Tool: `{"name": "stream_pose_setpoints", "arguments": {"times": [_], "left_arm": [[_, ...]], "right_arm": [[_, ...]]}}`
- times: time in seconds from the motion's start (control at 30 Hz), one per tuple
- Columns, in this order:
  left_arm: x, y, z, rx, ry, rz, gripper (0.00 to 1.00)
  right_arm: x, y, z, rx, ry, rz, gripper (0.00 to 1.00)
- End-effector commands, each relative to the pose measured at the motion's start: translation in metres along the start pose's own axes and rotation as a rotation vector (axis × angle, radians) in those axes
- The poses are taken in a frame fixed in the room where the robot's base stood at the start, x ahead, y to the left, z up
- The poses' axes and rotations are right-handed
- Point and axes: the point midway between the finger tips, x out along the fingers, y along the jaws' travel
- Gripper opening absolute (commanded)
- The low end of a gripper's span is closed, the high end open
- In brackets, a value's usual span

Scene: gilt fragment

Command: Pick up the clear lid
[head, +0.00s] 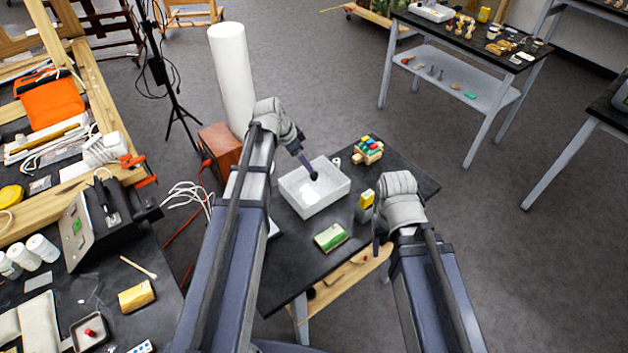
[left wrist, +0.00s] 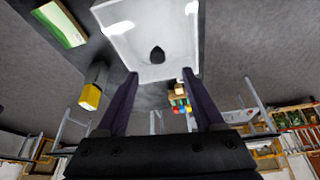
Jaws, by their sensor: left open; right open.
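The clear lid (head: 330,179) appears as the glassy top of a pale, see-through box on the dark table, with a dark knob at its middle. The lid (left wrist: 125,40) and its black knob (left wrist: 157,55) also show in the left wrist view. My left gripper (head: 312,174) is over the lid, close to the knob in the picture. In the left wrist view its fingers (left wrist: 160,74) are open with nothing between them, and the knob shows just beyond the tips. Whether they touch the lid is unclear. My right gripper (head: 378,243) is open at the table's right side, away from the lid.
A green-and-white box (head: 330,237) lies in front of the lid. A yellow-topped grey item (head: 365,203) stands to its right. A toy with coloured blocks (head: 368,150) is behind right. A tall white cylinder (head: 232,75) and a brown box (head: 218,145) stand behind left.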

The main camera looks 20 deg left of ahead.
Motion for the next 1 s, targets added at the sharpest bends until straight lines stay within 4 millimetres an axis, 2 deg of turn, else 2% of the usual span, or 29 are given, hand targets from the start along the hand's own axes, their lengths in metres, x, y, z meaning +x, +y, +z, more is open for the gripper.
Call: {"name": "stream_pose_setpoints", "arguments": {"times": [0.2,0.53,0.83,1.0], "left_arm": [[0.023,0.000,0.001,0.001,-0.001,0.000,0.69],[0.032,0.002,0.000,0.000,-0.002,0.001,0.69],[0.070,0.004,0.000,0.000,-0.002,0.001,0.69],[0.078,0.004,-0.001,0.000,-0.002,0.001,0.69]], "right_arm": [[0.022,-0.002,-0.001,0.001,0.000,0.000,0.59],[0.029,-0.003,-0.002,0.001,0.000,0.000,0.59],[0.064,-0.006,-0.004,0.002,0.000,0.000,0.59],[0.071,-0.007,-0.004,0.002,0.000,0.000,0.59]]}}
